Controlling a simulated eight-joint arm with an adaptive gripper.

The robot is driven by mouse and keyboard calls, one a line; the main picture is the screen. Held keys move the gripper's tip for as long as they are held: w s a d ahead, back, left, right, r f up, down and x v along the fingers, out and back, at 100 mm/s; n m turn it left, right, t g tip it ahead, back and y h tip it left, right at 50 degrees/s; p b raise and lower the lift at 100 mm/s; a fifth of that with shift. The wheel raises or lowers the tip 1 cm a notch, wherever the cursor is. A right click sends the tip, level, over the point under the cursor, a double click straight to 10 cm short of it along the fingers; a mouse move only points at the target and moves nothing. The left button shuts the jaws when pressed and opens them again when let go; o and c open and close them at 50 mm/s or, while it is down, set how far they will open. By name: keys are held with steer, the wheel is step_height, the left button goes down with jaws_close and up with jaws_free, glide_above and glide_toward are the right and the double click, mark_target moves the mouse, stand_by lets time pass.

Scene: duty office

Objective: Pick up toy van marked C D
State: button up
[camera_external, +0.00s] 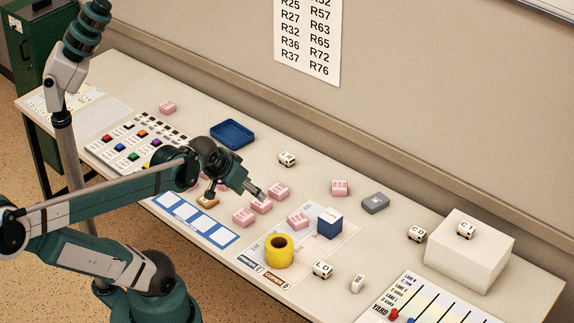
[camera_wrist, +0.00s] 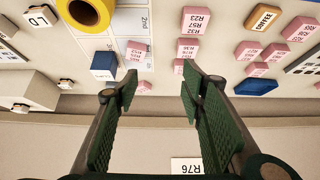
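The toy van marked C D (camera_external: 417,234) is a small white block-shaped van standing on the table just left of the large white box. A small white van beside that box in the wrist view (camera_wrist: 66,84) appears to be the same one; its marking is not readable there. My gripper (camera_external: 256,191) is above the pink blocks near the table's middle, well to the left of the van. In the wrist view its two green fingers (camera_wrist: 159,84) are wide apart with nothing between them.
The white box (camera_external: 468,262) carries a van marked C1 (camera_external: 465,229). A van marked LD (camera_external: 322,269), yellow roll (camera_external: 279,251), blue block (camera_external: 329,223) and grey block (camera_external: 375,203) stand between. A wall (camera_external: 400,130) runs behind the table.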

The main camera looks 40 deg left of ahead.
steer(key=shift+r, duration=0.1)
steer(key=w+d+r+n+g+h+p, duration=0.1)
steer(key=w+d+r+n+p, duration=0.1)
steer(key=w+d+n, duration=0.3)
steer(key=w+d+r+g+h+p, duration=0.1)
steer(key=w+d+r+p, duration=0.15)
steer(key=w, duration=0.35)
steer(key=n+g+h+p, duration=0.2)
steer(key=n+g+p, duration=0.45)
steer(key=n, duration=0.65)
glide_above(417, 231)
steer(key=a+p, duration=0.2)
steer(key=a, duration=0.2)
step_height(417, 231, down, 14)
steer(key=t, duration=0.1)
steer(key=shift+d+r, duration=0.2)
steer(key=shift+d, duration=0.05)
steer(key=shift+h, duration=0.3)
steer(key=shift+x, duration=1.3)
